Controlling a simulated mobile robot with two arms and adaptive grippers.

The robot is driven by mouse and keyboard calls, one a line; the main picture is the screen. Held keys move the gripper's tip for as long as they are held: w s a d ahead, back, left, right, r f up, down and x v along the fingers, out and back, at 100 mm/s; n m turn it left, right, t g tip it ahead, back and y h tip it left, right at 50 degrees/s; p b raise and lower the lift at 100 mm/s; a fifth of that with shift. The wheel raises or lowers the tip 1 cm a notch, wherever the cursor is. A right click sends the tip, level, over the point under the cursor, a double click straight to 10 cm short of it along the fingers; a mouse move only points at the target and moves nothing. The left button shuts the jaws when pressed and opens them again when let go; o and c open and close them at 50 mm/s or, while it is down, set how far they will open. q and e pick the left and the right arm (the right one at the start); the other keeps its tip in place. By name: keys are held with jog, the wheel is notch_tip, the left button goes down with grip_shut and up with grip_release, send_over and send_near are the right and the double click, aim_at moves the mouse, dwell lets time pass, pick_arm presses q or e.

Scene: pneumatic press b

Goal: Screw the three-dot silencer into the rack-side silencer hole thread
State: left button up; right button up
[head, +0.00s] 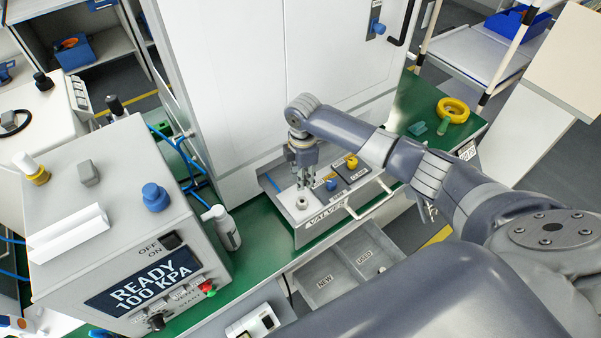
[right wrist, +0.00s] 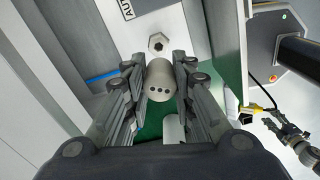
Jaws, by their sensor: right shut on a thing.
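My right gripper (head: 301,180) is over the front left of the valve tray (head: 323,222). In the right wrist view its two fingers (right wrist: 160,92) are shut on a grey cylinder, the three-dot silencer (right wrist: 159,68), with three dark dots on the end facing the camera. A hex fitting with a round hole (right wrist: 157,43) sits on the pale plate just beyond the silencer. I cannot tell whether they touch, or whether this is the rack-side hole. A jointed grey part at the right wrist view's right edge may be my left gripper (right wrist: 292,138).
Blue and yellow knobs stand on the tray right of my gripper. NEW and USED bins (head: 345,272) are below. A white cabinet (head: 250,90) rises behind.

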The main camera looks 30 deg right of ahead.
jog(key=shift+w, duration=0.15)
jog(key=shift+f+p, duration=0.1)
jog(key=shift+p, duration=0.25)
jog(key=shift+f+b, duration=1.75)
jog(key=shift+f, duration=1.05)
jog(key=shift+p, duration=0.8)
jog(key=shift+f+b, duration=0.9)
jog(key=shift+f, duration=0.65)
jog(key=o, duration=1)
